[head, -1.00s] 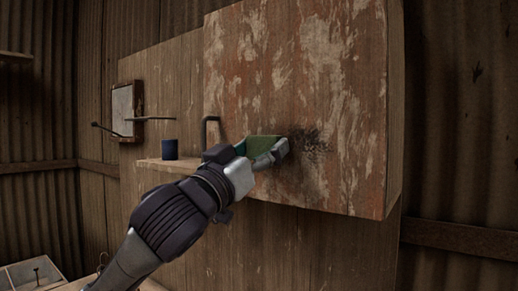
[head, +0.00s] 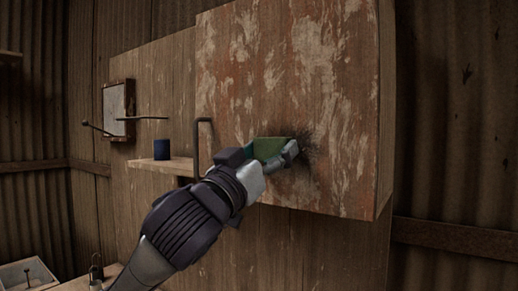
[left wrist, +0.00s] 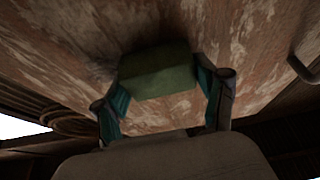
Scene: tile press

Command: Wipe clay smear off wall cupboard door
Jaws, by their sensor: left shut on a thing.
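The wall cupboard door (head: 340,80) is worn brown wood with pale flaking paint. A dark clay smear (head: 308,157) marks its lower middle, partly hidden behind my gripper. My left gripper (head: 277,157) is at the door, over the left part of the smear. It is shut on a green block-shaped sponge (head: 265,148). In the left wrist view the green sponge (left wrist: 158,72) sits between the two fingers, against or very close to the door; contact is unclear. A dark patch shows just left of it there. My right gripper is not in view.
The door's bar handle (head: 203,135) stands out left of my gripper. A small shelf (head: 150,166) with a dark blue cup (head: 161,153) is further left. A framed panel (head: 118,110) with thin rods hangs beyond. A tray (head: 28,274) is at lower left.

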